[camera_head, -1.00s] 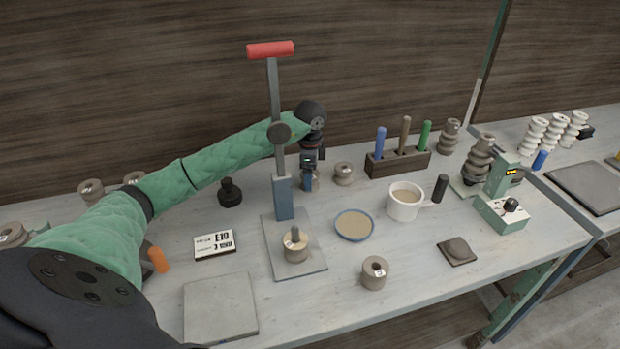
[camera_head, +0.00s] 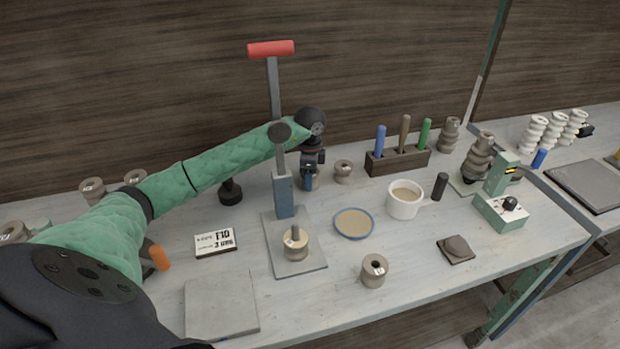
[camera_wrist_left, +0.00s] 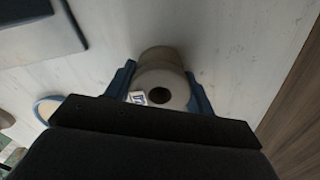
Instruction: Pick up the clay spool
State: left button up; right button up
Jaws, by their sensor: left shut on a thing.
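My left gripper (camera_head: 309,181) is behind the press, low over the back of the table. In the left wrist view its two blue fingers (camera_wrist_left: 160,88) stand on either side of a grey-beige clay spool (camera_wrist_left: 165,82) with a dark centre hole and a small white label. The gripper is shut on this spool. In the head view the spool (camera_head: 314,184) is mostly hidden by the gripper. Another clay spool (camera_head: 343,172) stands just right of it. One spool (camera_head: 374,270) stands at the front, and one (camera_head: 296,243) sits on the press base. My right gripper is out of view.
The press (camera_head: 283,194) with its red handle stands in front of my left gripper. A blue-rimmed dish (camera_head: 354,224), a white mug (camera_head: 403,201) and a tool block (camera_head: 398,161) are to the right. A label card (camera_head: 215,242) and grey slab (camera_head: 221,305) lie left.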

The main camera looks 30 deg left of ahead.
pick_arm(q)
jog(key=shift+r, duration=0.15)
jog(key=shift+r, duration=0.25)
notch_tip(320, 180, up, 4)
jog(key=shift+f+b, duration=0.1)
jog(key=shift+b, duration=0.7)
jog(key=shift+r+b, duration=0.55)
jog(key=shift+r, duration=2.2)
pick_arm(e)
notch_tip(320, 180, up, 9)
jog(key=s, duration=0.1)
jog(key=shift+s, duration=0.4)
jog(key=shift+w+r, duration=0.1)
